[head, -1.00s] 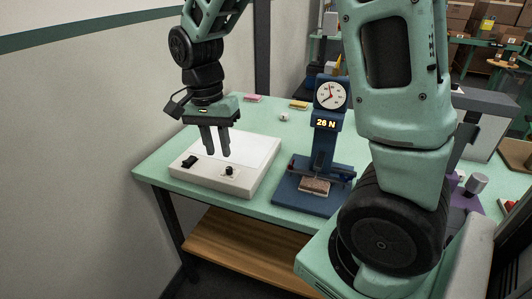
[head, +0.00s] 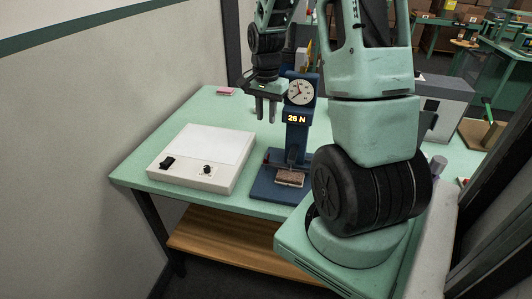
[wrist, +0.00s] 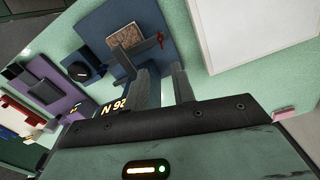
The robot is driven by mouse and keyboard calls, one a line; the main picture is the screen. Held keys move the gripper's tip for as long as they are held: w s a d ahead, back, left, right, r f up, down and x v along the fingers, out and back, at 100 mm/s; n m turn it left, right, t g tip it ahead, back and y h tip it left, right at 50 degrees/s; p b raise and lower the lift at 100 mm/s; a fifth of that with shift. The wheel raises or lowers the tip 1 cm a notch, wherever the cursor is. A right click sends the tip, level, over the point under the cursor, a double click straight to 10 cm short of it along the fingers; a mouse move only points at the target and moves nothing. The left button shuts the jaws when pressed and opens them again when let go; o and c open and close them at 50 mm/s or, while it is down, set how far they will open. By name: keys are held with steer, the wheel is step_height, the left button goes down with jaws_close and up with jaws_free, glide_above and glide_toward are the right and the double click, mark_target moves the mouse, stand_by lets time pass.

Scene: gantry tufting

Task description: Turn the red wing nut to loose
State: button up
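The blue test stand (head: 297,140) stands on the green bench with a round dial (head: 300,92) and a lit "26 N" display (head: 296,119). A brown tufted sample (head: 290,178) sits at its base. In the wrist view the red wing nut (wrist: 160,39) is at the side of the stand's clamp, near the sample (wrist: 125,36). It is too small to make out clearly in the head view. My gripper (head: 266,112) is open and empty, fingers pointing down, above and beside the stand's left side. Its fingers (wrist: 160,82) are apart from the wing nut in the wrist view.
A white light box (head: 205,158) with a black switch and knob lies left of the stand. A pink block (head: 226,91) is at the back. A grey machine (head: 442,100) stands at the right. Bare bench lies between light box and left edge.

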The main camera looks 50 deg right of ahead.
mark_target(266, 160)
step_height(266, 160, down, 15)
steer(key=p, duration=0.2)
steer(key=shift+f+p, duration=0.2)
steer(key=shift+p, duration=0.2)
